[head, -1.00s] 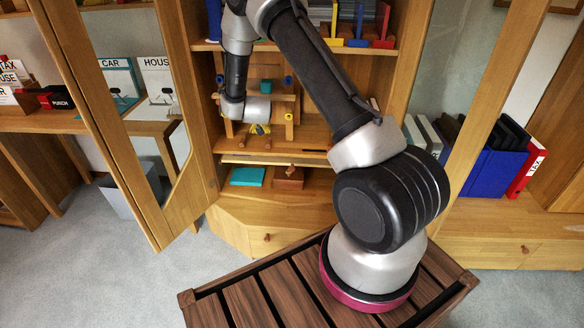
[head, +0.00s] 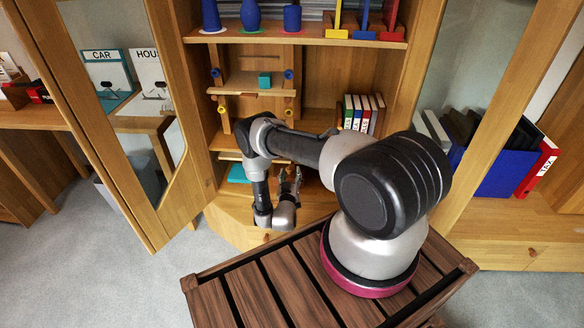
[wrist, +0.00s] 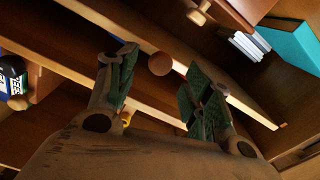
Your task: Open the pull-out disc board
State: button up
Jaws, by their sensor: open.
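The pull-out disc board looks like the thin pale-edged board (head: 230,156) under the cabinet's middle shelf in the head view, mostly hidden by my arm. In the wrist view its pale front edge (wrist: 235,103) runs diagonally, with a round brown knob (wrist: 159,63) beside it. My gripper (head: 290,172) is in front of the lower cabinet opening, fingers toward the cabinet. In the wrist view my gripper (wrist: 160,68) is open, and the knob appears between its fingertips, with no contact visible. I cannot tell how far the knob is from the tips. Discs on the board are not visible.
A teal item (head: 238,174) lies in the lower compartment. Several books (head: 362,115) stand on the shelf above my arm. The open glass door (head: 110,110) is on the left. My gripper is above the low drawer front (head: 240,229).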

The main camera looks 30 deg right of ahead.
jog(key=x, duration=0.5)
grip_shut()
